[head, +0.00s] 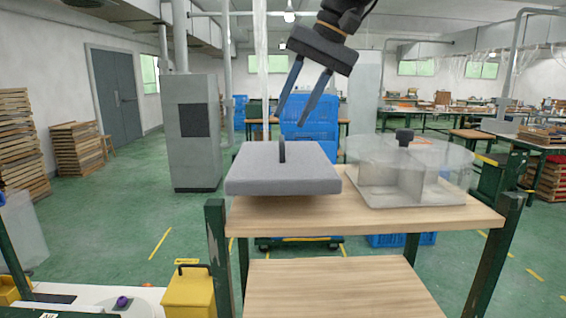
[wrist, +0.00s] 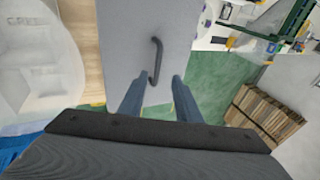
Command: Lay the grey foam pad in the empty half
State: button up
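The grey foam pad (head: 283,172) is a thick slab with a dark upright handle (head: 282,151) on top. It lies at the left end of the wooden table top, and also fills the middle of the wrist view (wrist: 130,40). My gripper (head: 289,119) is open and empty above the pad, its two blue fingers pointing down. In the wrist view the handle (wrist: 156,58) shows just beyond the fingertips, and no contact is visible. A clear divided container (head: 377,185) stands to the right of the pad. Its contents are hard to make out.
A round clear lid (head: 440,157) with a black knob (head: 404,137) lies over the container. Bare wood (head: 300,218) runs along the table's front edge, with dark green posts (head: 217,255) at its corners. A lower wooden shelf (head: 330,288) is empty.

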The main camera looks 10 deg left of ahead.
aim_at(283, 138)
jog(key=shift+d+p+x, duration=0.15)
jog(key=shift+p+x, duration=0.4)
jog(key=shift+x, duration=0.9)
jog(key=shift+d+p+x, duration=0.15)
jog(key=shift+p+x, duration=0.35)
jog(key=shift+x, duration=0.95)
jog(key=shift+s+f, duration=0.1)
jog(key=shift+s, duration=0.1)
grip_shut()
